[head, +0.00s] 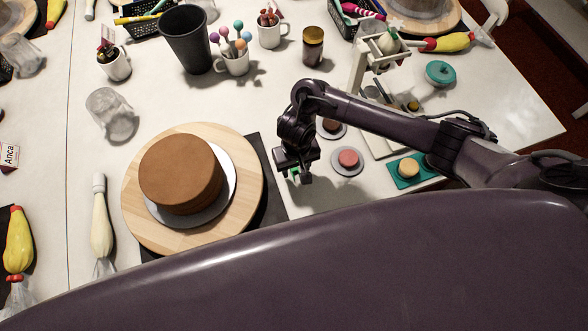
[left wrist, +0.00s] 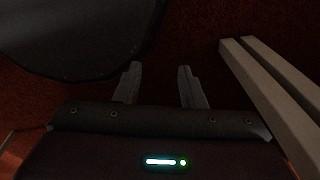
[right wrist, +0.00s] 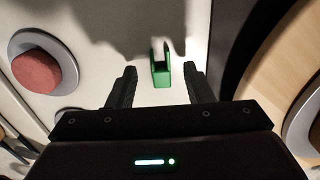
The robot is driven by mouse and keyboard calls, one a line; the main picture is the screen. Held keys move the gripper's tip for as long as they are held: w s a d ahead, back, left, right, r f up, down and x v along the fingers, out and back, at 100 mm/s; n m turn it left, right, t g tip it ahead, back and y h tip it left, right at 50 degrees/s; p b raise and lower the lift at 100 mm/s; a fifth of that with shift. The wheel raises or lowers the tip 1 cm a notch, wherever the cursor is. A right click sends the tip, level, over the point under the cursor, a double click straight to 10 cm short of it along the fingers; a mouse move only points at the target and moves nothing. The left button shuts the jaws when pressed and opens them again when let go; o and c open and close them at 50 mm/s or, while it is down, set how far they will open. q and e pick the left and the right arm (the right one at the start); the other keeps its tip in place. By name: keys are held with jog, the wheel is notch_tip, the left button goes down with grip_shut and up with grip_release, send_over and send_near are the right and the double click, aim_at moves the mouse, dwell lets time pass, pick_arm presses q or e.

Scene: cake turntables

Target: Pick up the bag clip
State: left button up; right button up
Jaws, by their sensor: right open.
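The green bag clip (right wrist: 161,68) stands on the white table in the right wrist view, just beyond and between the open fingers of my right gripper (right wrist: 160,85). In the head view a small green part of the clip (head: 294,172) shows beside my right gripper (head: 293,178), which hides most of it. The right gripper is open and empty, above the table and right of the cake turntable. My left gripper (left wrist: 158,85) is open and empty in the left wrist view, over a dark red floor, and does not show in the head view.
A wooden turntable (head: 250,190) with a brown cake (head: 182,172) stands left of the right gripper. A pink cake on a grey disc (head: 348,158) and a teal mat (head: 433,165) lie to the right. A black cup (head: 188,40) and mugs stand farther back.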

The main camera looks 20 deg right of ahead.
jog(key=shift+f, duration=1)
jog(key=c, duration=0.9)
pick_arm(q)
jog(key=shift+w+f, duration=0.1)
jog(key=shift+w, duration=0.4)
pick_arm(e)
jog(key=shift+o, duration=0.2)
jog(key=shift+r, duration=0.1)
